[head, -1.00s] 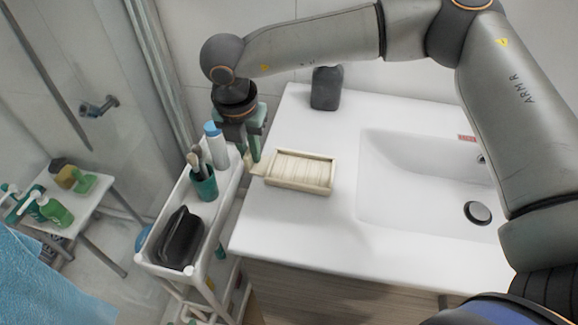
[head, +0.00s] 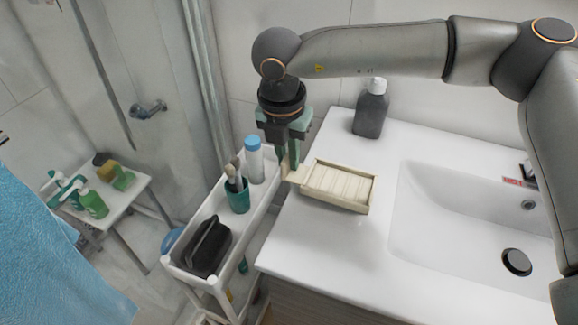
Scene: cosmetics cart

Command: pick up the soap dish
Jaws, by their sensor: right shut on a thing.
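The soap dish (head: 338,187) is a cream, rectangular, slatted dish at the left edge of the white sink counter. A small tab sticks out at its left end. My right gripper (head: 290,172) comes down from above at that end, with its green fingers shut on the tab. The dish looks slightly tilted; I cannot tell whether it is clear of the counter. My left gripper is not in view.
A white cart (head: 262,215) beside the counter holds a green cup (head: 238,197) with brushes, a white bottle (head: 254,160) and a black holder (head: 207,246). A dark soap dispenser (head: 371,112) stands behind the dish. The sink basin (head: 450,225) is on the right.

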